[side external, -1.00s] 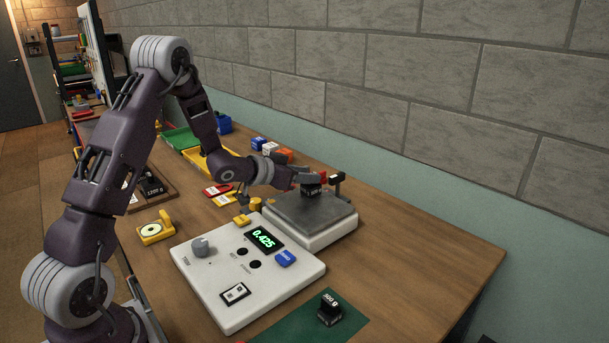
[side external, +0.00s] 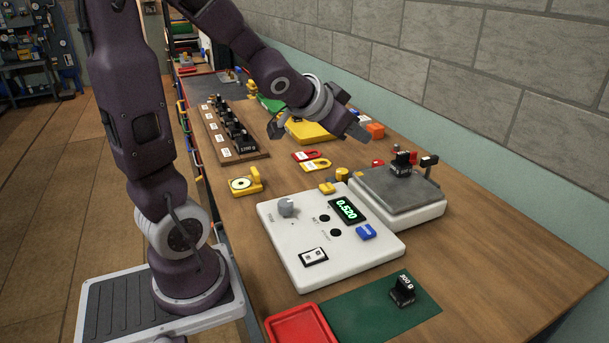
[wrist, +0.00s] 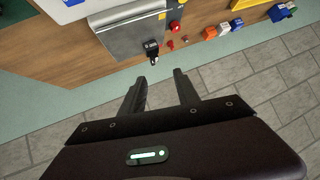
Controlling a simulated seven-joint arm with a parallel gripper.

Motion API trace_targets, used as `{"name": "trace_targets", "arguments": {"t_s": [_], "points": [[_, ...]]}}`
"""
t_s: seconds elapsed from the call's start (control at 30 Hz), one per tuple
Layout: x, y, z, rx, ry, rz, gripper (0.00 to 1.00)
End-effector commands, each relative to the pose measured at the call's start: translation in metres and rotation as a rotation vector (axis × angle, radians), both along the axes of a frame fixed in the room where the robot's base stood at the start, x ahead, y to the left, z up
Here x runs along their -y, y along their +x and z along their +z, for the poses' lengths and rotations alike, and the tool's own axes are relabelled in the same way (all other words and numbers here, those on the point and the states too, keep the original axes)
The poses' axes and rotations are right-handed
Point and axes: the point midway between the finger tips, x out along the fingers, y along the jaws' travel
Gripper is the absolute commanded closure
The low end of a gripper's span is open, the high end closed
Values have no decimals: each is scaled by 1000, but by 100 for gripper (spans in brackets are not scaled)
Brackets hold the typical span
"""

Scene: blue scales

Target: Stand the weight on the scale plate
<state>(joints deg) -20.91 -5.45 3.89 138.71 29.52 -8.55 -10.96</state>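A black weight (side external: 401,165) with a white label sits toward the back of the grey scale plate (side external: 375,192) and looks upright. In the wrist view the weight (wrist: 151,47) is near the edge of the plate (wrist: 122,38). My gripper (side external: 316,130) is up and to the left of the weight, well apart from it. Its two fingers (wrist: 160,78) are spread with nothing between them. The green display (side external: 346,210) reads 0.520.
Another black weight (side external: 402,291), marked 300 g, stands on a green mat (side external: 365,318) by a red tray (side external: 300,325). A post (side external: 429,163) stands behind the plate. A rack of weights (side external: 228,130) is at left. Wood right of the scale is clear.

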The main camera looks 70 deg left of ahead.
Motion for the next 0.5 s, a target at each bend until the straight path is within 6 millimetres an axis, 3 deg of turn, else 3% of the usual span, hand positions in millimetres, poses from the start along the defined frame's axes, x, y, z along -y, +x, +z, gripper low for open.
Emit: {"name": "trace_targets", "arguments": {"t_s": [0.03,0.07,0.2,0.23,0.33,0.5], "points": [[26,-29,14,-45,-14,11,62],[42,-51,16,-90,-36,15,62],[111,-148,12,-286,-165,-49,62],[122,-165,10,-319,-187,-72,62],[143,-201,5,-393,-233,-125,62],[149,-212,3,-421,-247,-140,62]]}}
